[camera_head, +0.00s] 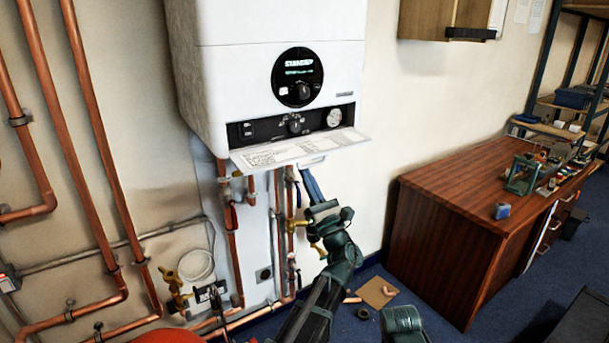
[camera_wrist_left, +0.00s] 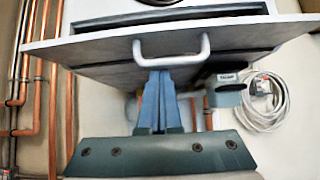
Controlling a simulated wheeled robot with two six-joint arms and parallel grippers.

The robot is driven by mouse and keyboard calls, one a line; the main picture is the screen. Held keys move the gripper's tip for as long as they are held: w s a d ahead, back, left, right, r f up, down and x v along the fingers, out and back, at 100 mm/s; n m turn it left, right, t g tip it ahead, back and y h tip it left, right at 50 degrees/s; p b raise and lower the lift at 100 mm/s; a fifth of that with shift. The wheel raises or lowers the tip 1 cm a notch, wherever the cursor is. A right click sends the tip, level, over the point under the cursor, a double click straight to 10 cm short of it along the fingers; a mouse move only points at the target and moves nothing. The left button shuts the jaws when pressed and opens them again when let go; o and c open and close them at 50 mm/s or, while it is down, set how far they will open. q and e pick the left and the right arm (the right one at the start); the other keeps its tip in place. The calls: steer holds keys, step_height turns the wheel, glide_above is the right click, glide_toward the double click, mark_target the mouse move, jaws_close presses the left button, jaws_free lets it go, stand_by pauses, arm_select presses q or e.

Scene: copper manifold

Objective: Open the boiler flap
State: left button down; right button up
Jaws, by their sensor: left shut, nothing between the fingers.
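The white boiler (camera_head: 265,70) hangs on the wall. Its flap (camera_head: 300,149) is folded down and sticks out nearly level from the boiler's lower front, with printed labels on its upper face. The control strip (camera_head: 290,125) with a knob and a gauge is exposed. In the left wrist view the flap's underside (camera_wrist_left: 235,45) carries a pale U-shaped handle (camera_wrist_left: 172,58). My left gripper (camera_head: 306,172) is below the flap's front edge, its blue fingers shut and empty. In the wrist view the fingertips (camera_wrist_left: 159,74) end just at the handle; I cannot tell whether they touch.
Copper pipes (camera_head: 90,150) run down the wall at left, and more pipes and valves hang below the boiler. A wooden desk (camera_head: 440,230) with small items stands at right. A brown sheet (camera_head: 377,292) lies on the blue carpet. A coiled pale cable (camera_wrist_left: 262,105) hangs beneath the boiler.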

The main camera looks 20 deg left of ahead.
arm_select(q)
steer(key=p, duration=0.1)
steer(key=d+r+p, duration=0.1)
steer(key=p, duration=0.1)
steer(key=shift+s+r+g+h, duration=0.3)
steer(key=shift+s+g+h, duration=0.05)
steer(key=shift+g+h, duration=0.05)
